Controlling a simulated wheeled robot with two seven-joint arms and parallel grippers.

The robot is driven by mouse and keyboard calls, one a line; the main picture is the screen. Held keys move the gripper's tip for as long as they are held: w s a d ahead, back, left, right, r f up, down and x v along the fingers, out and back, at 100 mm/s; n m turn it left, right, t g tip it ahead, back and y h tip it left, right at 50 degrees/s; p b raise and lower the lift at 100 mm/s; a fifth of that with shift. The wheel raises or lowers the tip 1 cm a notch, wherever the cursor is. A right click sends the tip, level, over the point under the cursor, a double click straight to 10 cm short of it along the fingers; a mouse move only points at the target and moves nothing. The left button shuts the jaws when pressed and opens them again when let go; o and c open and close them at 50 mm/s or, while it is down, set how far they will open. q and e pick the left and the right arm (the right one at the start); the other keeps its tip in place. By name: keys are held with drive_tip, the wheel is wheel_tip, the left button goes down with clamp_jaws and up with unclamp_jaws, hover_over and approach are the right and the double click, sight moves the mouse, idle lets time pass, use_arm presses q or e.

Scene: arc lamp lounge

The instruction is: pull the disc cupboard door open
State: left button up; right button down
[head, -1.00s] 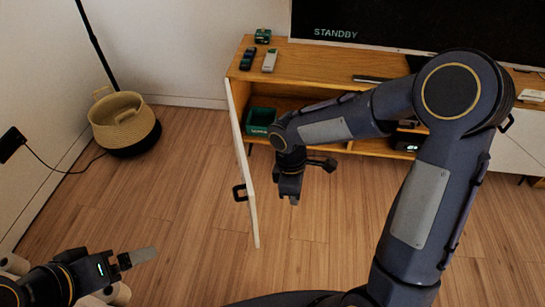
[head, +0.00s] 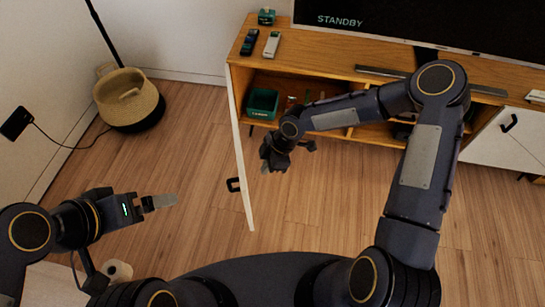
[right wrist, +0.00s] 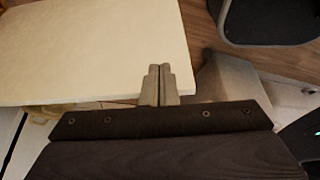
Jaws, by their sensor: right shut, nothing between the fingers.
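The disc cupboard door (head: 239,150) is a white panel at the cabinet's left end. It stands swung wide open, jutting out over the floor. Its black handle (head: 234,185) is on the left face. My right gripper (head: 267,163) is just right of the door, on its inner side, empty with fingers shut. In the right wrist view, the shut fingers (right wrist: 158,85) overlap the edge of a pale panel (right wrist: 90,45), likely the door; I cannot tell whether they touch. My left gripper (head: 160,202) is left of the door, away from it; its finger gap is unclear.
The wooden cabinet (head: 300,56) has an open compartment with a green bin (head: 262,102). Remotes (head: 272,44) and a television (head: 440,25) are on top. A woven basket (head: 128,98) stands at the left wall. The floor around the door is clear.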

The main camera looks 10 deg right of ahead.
drive_tip(key=shift+s+a+f, duration=0.1)
drive_tip(key=shift+a+f, duration=0.1)
drive_tip(key=shift+a, duration=0.55)
drive_tip(key=shift+w+a+f, duration=0.1)
drive_tip(key=shift+a+f, duration=0.15)
drive_tip(key=shift+a, duration=0.55)
drive_tip(key=shift+s+a+f, duration=0.1)
drive_tip(key=shift+a+f, duration=0.1)
drive_tip(key=shift+a, duration=0.55)
